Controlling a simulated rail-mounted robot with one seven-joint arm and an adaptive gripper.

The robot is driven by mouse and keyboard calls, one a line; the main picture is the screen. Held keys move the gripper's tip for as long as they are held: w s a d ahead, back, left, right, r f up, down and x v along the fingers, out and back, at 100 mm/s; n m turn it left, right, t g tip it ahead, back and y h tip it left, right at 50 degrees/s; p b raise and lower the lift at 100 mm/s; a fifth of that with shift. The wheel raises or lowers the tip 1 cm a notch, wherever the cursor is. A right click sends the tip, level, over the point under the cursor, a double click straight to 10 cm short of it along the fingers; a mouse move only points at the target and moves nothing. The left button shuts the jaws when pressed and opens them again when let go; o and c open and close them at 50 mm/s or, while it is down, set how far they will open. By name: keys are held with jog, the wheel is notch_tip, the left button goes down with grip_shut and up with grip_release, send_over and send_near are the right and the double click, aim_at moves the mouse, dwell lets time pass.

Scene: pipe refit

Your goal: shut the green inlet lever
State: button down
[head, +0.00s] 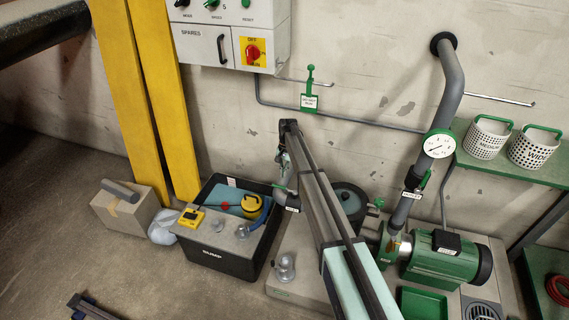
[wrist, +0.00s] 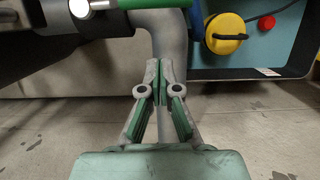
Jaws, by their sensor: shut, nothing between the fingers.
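In the wrist view a green lever (wrist: 142,3) runs level along the top edge, cut off by the frame. A bright metal bolt or knob (wrist: 80,8) is at its left end. The lever lies across a grey pipe (wrist: 172,40) that bends downward. My gripper (wrist: 160,68) is shut and empty, its fingertips in front of the pipe and below the lever in the picture. I cannot tell whether they touch the pipe. In the head view my arm hides most of this area; the grey inlet pipe (head: 292,198) shows beside it and the lever is not clearly seen.
The black SUMP crate (head: 222,262) stands left of the pipe, holding a yellow round float (head: 251,206). A green pump (head: 440,262) and a gauge pipe (head: 436,152) stand right. A cardboard box (head: 128,212) and yellow posts (head: 128,90) are left. Floor in front of the crate is clear.

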jog(key=shift+x, duration=0.85)
jog(key=s, duration=0.1)
jog(key=s+r, duration=0.1)
jog(key=shift+s+a, duration=0.3)
jog(key=shift+s, duration=0.05)
jog(key=shift+s+a, duration=0.2)
jog(key=shift+s, duration=0.35)
